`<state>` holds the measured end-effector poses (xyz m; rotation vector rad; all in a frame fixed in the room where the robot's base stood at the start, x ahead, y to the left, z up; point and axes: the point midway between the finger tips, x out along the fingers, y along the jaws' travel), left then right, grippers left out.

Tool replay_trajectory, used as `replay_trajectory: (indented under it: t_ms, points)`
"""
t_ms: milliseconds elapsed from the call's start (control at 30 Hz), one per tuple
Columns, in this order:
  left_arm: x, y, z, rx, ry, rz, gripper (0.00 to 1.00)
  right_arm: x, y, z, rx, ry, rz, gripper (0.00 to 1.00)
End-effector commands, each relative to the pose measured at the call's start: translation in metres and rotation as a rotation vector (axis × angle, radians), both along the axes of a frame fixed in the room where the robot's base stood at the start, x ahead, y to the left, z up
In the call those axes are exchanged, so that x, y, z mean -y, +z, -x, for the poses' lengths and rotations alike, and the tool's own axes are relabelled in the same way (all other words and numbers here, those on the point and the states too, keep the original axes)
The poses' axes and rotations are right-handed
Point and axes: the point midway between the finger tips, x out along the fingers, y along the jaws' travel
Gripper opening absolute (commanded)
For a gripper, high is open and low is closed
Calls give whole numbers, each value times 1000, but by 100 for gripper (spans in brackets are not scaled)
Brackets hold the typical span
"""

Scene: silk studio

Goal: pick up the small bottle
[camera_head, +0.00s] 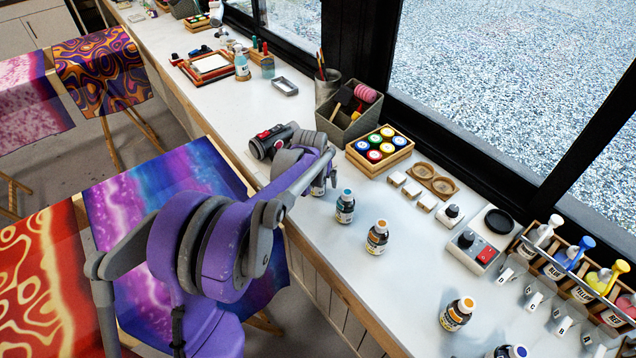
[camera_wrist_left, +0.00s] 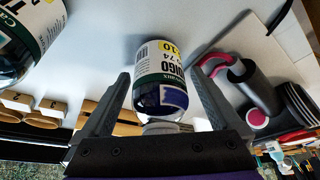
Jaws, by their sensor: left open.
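My left gripper (camera_wrist_left: 158,78) is open in the left wrist view, with one finger on each side of a small bottle (camera_wrist_left: 160,97). The bottle has a white and dark green label that reads as indigo, and blue shows below the label. I cannot tell whether the fingers touch it. In the head view my purple arm comes in from the lower left, and the bottle (camera_head: 318,188) is mostly hidden beneath its end. A similar bottle (camera_head: 345,207) stands just to the right on the white counter (camera_head: 400,290). My right gripper is not in view.
More small bottles stand to the right, one (camera_head: 377,238) near the middle and one (camera_head: 457,314) at the front. A wooden box of coloured jars (camera_head: 380,149) and a grey bin (camera_head: 350,118) stand behind. A rack of dye bottles (camera_head: 572,262) is at far right.

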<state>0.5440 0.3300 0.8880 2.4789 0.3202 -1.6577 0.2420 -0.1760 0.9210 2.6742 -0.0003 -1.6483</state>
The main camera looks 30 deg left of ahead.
Motion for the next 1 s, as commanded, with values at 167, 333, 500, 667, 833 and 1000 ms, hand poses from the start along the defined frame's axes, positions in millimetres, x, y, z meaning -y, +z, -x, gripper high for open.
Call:
replay_trajectory:
  t_ms: [167, 333, 500, 667, 833, 1000]
  points:
    - [0, 0, 0, 0, 0, 0, 97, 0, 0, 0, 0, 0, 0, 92]
    - [0, 0, 0, 0, 0, 0, 68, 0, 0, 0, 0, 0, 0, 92]
    - [0, 0, 0, 0, 0, 0, 38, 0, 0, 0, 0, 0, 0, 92]
    - [0, 0, 0, 0, 0, 0, 9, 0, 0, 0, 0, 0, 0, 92]
    - [0, 1, 0, 0, 0, 0, 0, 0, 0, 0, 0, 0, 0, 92]
    - [0, 6, 0, 0, 0, 0, 0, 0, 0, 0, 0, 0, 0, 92]
